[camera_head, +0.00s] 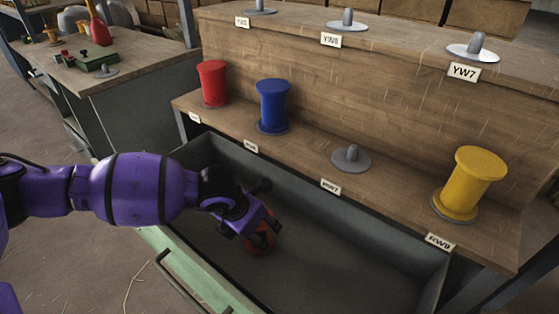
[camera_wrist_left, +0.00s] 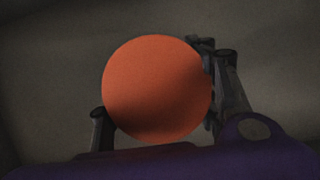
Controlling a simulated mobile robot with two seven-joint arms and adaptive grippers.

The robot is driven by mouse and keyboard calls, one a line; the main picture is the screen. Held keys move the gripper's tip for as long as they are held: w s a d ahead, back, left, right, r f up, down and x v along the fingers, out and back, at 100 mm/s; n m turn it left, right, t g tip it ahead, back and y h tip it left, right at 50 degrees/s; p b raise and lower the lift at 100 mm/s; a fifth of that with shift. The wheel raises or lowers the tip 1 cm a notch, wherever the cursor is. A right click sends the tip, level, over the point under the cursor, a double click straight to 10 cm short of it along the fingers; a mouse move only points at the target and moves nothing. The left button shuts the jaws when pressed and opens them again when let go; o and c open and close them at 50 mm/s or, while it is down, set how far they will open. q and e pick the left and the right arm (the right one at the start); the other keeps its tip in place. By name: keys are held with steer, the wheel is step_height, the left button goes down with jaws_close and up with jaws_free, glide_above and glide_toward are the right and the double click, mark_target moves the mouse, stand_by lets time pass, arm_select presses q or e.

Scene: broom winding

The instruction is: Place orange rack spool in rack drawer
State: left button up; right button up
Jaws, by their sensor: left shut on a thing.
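The orange spool (camera_head: 262,240) is inside the open rack drawer (camera_head: 330,262), low in its left part. My left gripper (camera_head: 248,226) is shut on it and partly hides it. In the left wrist view the spool's round orange end (camera_wrist_left: 157,88) sits between the dark fingers of my left gripper (camera_wrist_left: 165,112). I cannot tell whether the spool touches the drawer floor. My right gripper is not in view.
Red (camera_head: 213,83), blue (camera_head: 272,106) and yellow (camera_head: 468,183) spools stand on the rack shelf above the drawer. An empty peg (camera_head: 350,158) stands between blue and yellow. The drawer's green front (camera_head: 200,272) borders the near side. The drawer's right part is bare.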

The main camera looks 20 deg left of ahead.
arm_select(q)
steer(key=o, duration=1.1)
steer(key=shift+f, duration=0.15)
steer(key=shift+r, duration=0.2)
steer(key=p+v, duration=0.2)
steer(key=v, duration=1)
